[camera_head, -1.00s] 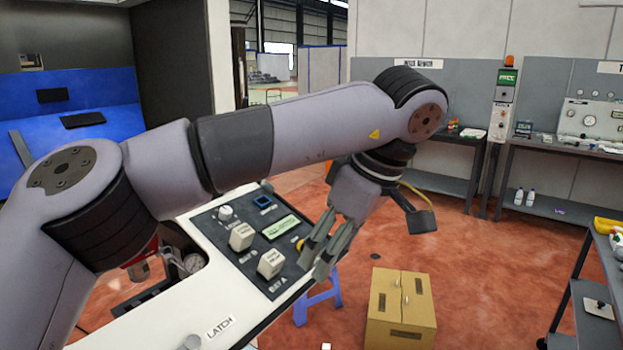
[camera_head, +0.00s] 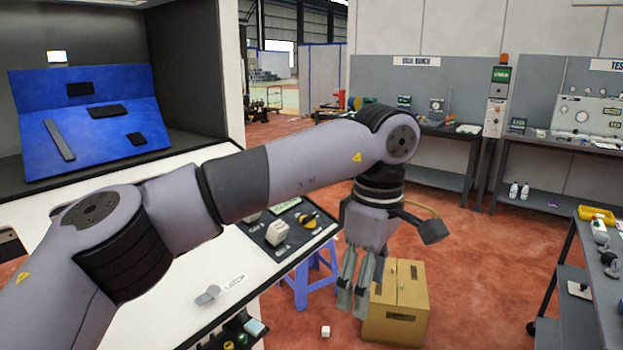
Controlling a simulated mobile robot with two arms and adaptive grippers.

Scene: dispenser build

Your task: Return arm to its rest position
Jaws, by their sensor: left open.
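My left arm reaches in from the left across the middle of the head view. Its gripper (camera_head: 354,296) hangs pointing down, open and empty, to the right of the white machine's control panel and in front of a cardboard box (camera_head: 408,304) on the floor. The fingers overlap the left side of the box in the picture and appear to touch nothing. The arm hides part of the control panel (camera_head: 262,240), leaving a cream block button and a yellow-and-black knob visible. My right gripper is not in view.
A blue stool (camera_head: 318,274) stands behind the white machine's edge. A blue slanted panel (camera_head: 90,122) stands at the left. A grey shelf cart (camera_head: 590,272) is at the right. Open floor lies between box and cart.

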